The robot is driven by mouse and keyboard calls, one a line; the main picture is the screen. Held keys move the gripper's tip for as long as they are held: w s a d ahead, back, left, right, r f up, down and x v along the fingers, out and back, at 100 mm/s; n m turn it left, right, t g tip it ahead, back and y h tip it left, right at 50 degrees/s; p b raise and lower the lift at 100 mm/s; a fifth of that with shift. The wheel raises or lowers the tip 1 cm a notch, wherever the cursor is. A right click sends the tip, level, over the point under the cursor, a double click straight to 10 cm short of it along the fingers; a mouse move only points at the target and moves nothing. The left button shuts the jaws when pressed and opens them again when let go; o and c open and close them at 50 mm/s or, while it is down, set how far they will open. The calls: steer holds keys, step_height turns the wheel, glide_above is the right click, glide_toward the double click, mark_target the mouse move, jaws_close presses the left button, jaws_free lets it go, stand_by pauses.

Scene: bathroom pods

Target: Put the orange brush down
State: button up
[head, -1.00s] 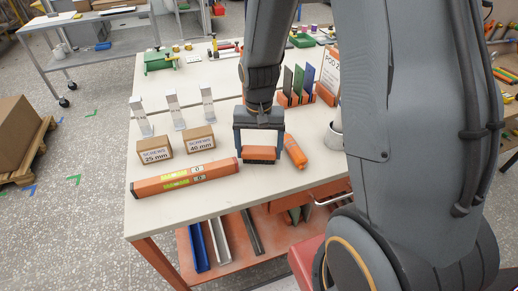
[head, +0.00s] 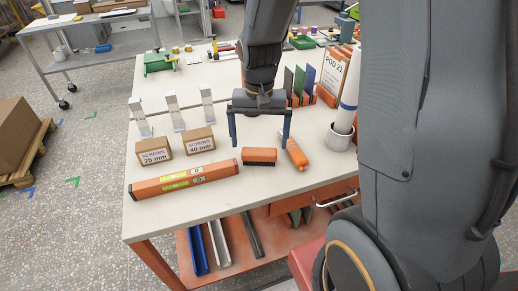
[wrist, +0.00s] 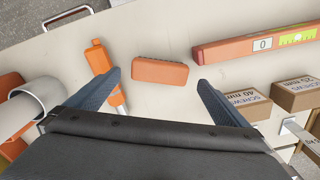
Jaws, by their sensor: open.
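The orange brush (head: 259,157) lies on the light worktop with its dark bristles down. It sits between the orange spirit level and an orange bottle-like tool. My gripper (head: 260,143) is open and empty, raised above and a little behind the brush. In the wrist view the brush (wrist: 160,71) lies beyond the fingertips, apart from both fingers. The open gripper also shows there (wrist: 158,82).
The orange level (head: 185,180) lies left of the brush and the orange tool (head: 297,154) right of it. Two screw boxes (head: 198,140) stand behind the level. A grey cup (head: 338,137) holding a white item stands at right. The worktop's front edge is close.

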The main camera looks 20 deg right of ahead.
mark_target(259, 151)
step_height(259, 151, up, 6)
steer(key=s+f+n+t+b, duration=0.1)
steer(key=s+f+n, duration=0.3)
steer(key=s, duration=0.5)
steer(key=shift+s+n, duration=0.2)
steer(key=shift+n, duration=0.1)
